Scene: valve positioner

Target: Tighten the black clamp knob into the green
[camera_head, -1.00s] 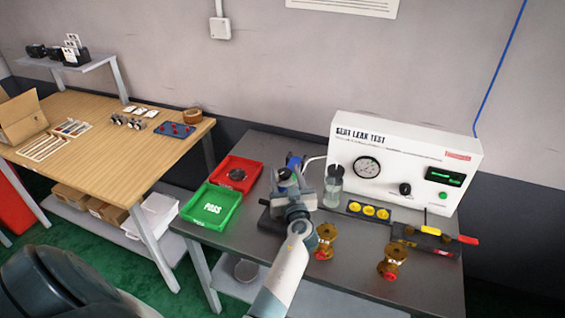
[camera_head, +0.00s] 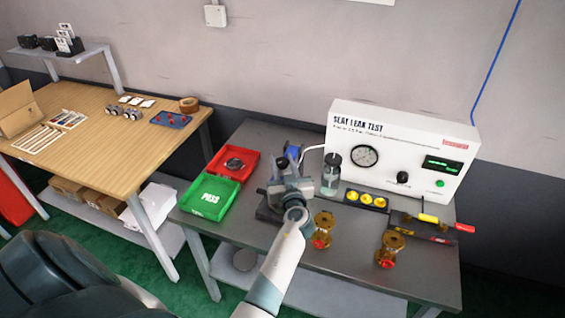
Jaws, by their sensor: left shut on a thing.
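My left gripper (camera_head: 289,168) is at the dark clamp fixture (camera_head: 267,211) near the middle of the grey bench. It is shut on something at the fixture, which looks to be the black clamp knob. The knob itself is hidden by the gripper and wrist, and I cannot make out a green mark on the fixture. A blue part (camera_head: 293,151) shows just behind the fingers. The white seat leak test box (camera_head: 400,150) has a round gauge (camera_head: 363,155) and a lit green display (camera_head: 443,165). My right gripper is not in view.
A green PASS tray (camera_head: 208,212) and a red tray (camera_head: 236,176) stand left of the fixture. A glass jar (camera_head: 331,174) is close on its right.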

